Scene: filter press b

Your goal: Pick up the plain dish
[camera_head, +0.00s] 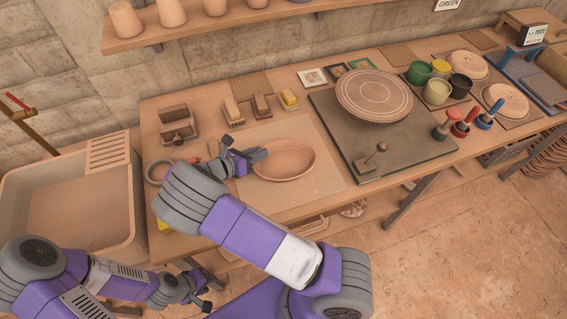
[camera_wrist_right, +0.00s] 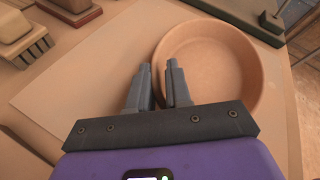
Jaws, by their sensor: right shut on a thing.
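The plain dish (camera_head: 285,162) is a shallow, round, tan clay dish on a pale board on the bench. It fills the upper right of the right wrist view (camera_wrist_right: 212,62). My right gripper (camera_head: 257,156) is at the dish's left rim. Its fingers (camera_wrist_right: 161,75) are shut on the rim, one on each side of the wall. The dish looks level and at the board's surface; I cannot tell if it is clear of it. My left gripper (camera_head: 207,290) is low in front of the bench, apart from the dish, with its fingers spread and empty.
A dark board (camera_head: 330,112) right of the dish carries a round decorated plate (camera_head: 374,95) and a stamp-like tool. A sink (camera_head: 75,195) is at the left. Colored pots (camera_head: 437,91) stand at the right.

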